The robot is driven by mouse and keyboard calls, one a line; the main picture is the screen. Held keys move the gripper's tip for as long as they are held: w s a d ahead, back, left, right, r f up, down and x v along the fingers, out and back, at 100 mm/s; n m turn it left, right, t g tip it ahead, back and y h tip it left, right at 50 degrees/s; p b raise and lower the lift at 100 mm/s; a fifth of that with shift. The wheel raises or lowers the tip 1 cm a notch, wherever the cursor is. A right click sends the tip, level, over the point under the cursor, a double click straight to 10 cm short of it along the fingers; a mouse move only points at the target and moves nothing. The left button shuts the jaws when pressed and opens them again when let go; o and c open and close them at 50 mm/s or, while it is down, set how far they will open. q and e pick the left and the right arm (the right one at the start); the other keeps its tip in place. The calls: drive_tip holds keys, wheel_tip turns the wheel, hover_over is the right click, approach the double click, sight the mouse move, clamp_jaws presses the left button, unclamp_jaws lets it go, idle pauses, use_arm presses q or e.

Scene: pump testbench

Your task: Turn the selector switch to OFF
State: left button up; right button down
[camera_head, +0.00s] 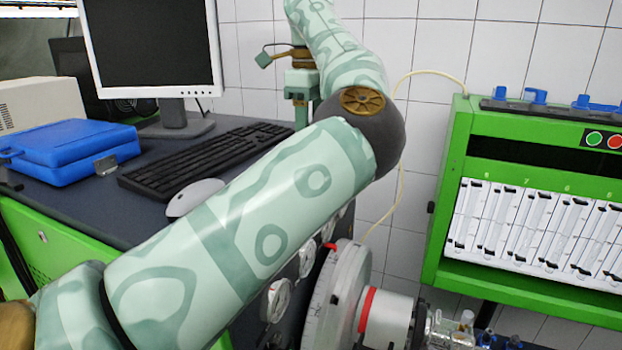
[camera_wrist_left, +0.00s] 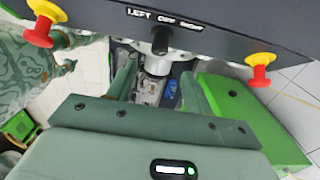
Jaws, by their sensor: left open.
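The selector switch (camera_wrist_left: 162,41) is a small black knob on a dark panel (camera_wrist_left: 225,22) in the left wrist view. A white label above it seems to have LEFT at one end; the rest is blurred. The knob's setting cannot be told. My left gripper (camera_wrist_left: 157,73) is open, its two green fingers apart, with nothing held. Its fingertips appear below the knob in the picture; no contact is visible. In the head view my left arm crosses the middle, and I see no selector switch. My right gripper is in neither view.
Red-and-yellow buttons (camera_wrist_left: 40,24) (camera_wrist_left: 261,69) flank the switch. In the head view stand a monitor (camera_head: 152,45), keyboard (camera_head: 205,158), mouse (camera_head: 194,197) and blue case (camera_head: 70,150). A round dial (camera_head: 338,300) lies beneath my arm. A green measuring cabinet (camera_head: 455,150) stands right.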

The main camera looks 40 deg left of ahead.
use_arm(q)
wheel_tip(320, 180, down, 10)
drive_tip(key=shift+w+f, duration=0.1)
drive_tip(key=shift+f, duration=0.05)
drive_tip(key=c, duration=1)
